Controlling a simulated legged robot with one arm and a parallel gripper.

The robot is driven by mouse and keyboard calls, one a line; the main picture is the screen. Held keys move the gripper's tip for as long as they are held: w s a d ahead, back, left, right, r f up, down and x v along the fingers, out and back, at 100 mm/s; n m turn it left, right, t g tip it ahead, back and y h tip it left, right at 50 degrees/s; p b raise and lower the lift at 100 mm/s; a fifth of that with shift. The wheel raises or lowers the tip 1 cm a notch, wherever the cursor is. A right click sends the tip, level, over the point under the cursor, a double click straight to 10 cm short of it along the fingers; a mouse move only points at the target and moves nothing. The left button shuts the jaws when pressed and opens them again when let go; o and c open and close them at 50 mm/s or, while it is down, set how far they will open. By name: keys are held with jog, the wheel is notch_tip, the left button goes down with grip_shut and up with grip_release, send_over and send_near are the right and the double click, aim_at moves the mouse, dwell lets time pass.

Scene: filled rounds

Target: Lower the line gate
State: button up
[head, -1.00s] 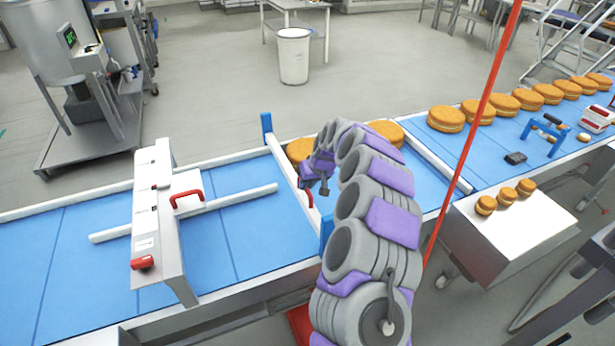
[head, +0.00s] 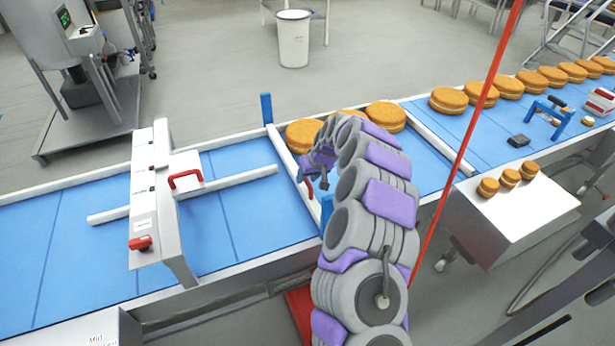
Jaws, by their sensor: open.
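The line gate appears to be the white bar (head: 281,152) crossing the blue belt between two blue posts, a far one (head: 266,108) and a near one (head: 327,208). A small red handle (head: 310,190) shows at the bar, partly hidden by my gripper. My gripper (head: 322,184) is open, at the end of my grey and purple arm, close beside the red handle. I cannot tell whether they touch. Filled rounds (head: 303,135) stand on the belt just right of the bar, some partly hidden by my arm.
A grey control box (head: 155,205) with a red handle and red button spans the belt at left. A red pole (head: 470,130) rises to the right of my arm. A white cart (head: 515,205) holds 3 small rounds. The belt left of the bar is clear of rounds.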

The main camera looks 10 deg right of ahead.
jog(key=p+v, duration=0.1)
jog(key=v, duration=1.6)
jog(key=shift+p, duration=0.4)
jog(key=shift+s+r, duration=0.1)
jog(key=s+a+r+g, duration=0.1)
jog(key=s+a+r, duration=0.15)
jog(key=s, duration=0.45)
jog(key=s+a+r+n+g+b, duration=0.1)
jog(key=s+a+r, duration=0.1)
jog(key=s+a, duration=0.35)
jog(key=s+a+r+g, duration=0.1)
jog(key=s+a+r, duration=0.1)
jog(key=s, duration=0.6)
jog(key=s+d+f+m+g+h, duration=0.1)
jog(key=s+d+f, duration=0.1)
jog(key=s, duration=1.1)
jog(key=s+d+f+m+g+h+b, duration=0.1)
jog(key=s+d+f+h, duration=0.1)
jog(key=s, duration=1.2)
jog(key=shift+s+d+f+m+g, duration=0.2)
jog(key=shift+s+f+m+g, duration=0.15)
jog(key=shift+f+m+g, duration=0.1)
